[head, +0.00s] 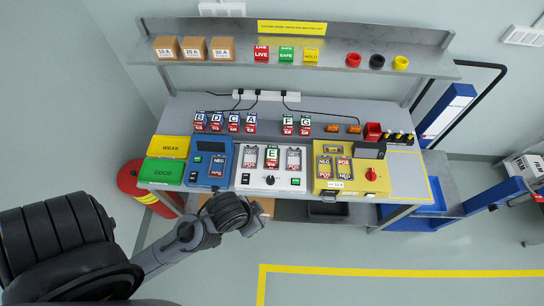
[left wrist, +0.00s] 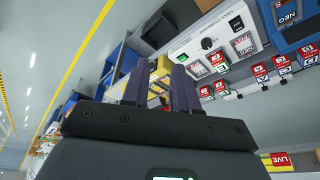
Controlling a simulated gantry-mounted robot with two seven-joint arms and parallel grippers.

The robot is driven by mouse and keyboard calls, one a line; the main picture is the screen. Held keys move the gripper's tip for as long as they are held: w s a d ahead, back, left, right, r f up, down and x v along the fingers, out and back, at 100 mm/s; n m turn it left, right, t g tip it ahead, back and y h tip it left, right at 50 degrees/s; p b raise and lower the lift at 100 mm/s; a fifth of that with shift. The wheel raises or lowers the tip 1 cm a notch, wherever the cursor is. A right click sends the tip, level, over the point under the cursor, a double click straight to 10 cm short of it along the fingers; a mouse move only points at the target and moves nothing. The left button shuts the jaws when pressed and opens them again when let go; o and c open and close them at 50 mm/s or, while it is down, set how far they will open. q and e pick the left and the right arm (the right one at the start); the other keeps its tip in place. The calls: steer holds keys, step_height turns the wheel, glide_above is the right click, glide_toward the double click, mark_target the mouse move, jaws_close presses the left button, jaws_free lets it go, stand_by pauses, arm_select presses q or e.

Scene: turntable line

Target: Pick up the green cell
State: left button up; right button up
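A cell with a green top marked E (head: 272,157) sits in the middle slot of the white tester (head: 250,181). It also shows in the left wrist view (left wrist: 219,63). Two cells standing on the bench behind, marked F (head: 288,124) and G (head: 305,125), also have greenish tops, so green is not unique to one cell. My left gripper (left wrist: 160,70) is open and empty, its two dark fingers apart; in the left wrist view the tester lies beyond and to the right of them. In the head view its fingers cannot be made out at the bench's front edge. My right gripper is not in view.
Cells B, D, C and A (head: 232,122) stand at the back left. A blue tester (head: 207,163) and a yellow tester (head: 350,178) flank the white one. Green (head: 161,172) and yellow (head: 170,148) bins lie at the left. A shelf (head: 330,66) overhangs the back.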

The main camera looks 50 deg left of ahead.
arm_select(q)
steer(key=o, duration=1)
steer(key=shift+c, duration=0.2)
